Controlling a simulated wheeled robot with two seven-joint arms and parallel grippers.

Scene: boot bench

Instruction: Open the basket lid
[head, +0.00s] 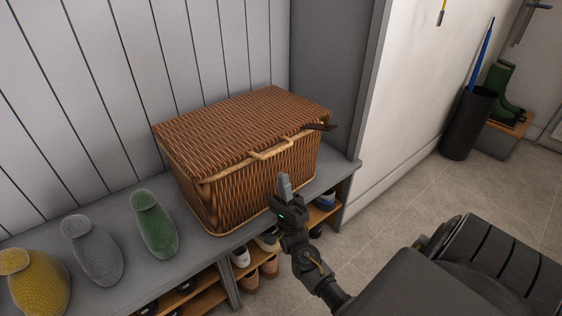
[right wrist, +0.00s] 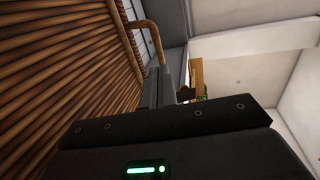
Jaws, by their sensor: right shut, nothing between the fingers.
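A brown wicker basket (head: 245,187) stands on a grey bench in the head view. Its lid (head: 240,128) lies down over the top. My right gripper (head: 284,186) is in front of the basket's front face, below the handle, shut and empty with fingers pointing up. In the right wrist view the wicker wall (right wrist: 65,75) fills the left, and the handle (right wrist: 152,40) rises just beyond the fingertips. My left gripper is not in view.
Yellow (head: 36,285), grey (head: 92,250) and green (head: 154,224) knitted things lie on the bench (head: 190,262) left of the basket. Shoes fill the shelves below. A grey panel (head: 330,70) stands right of the basket.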

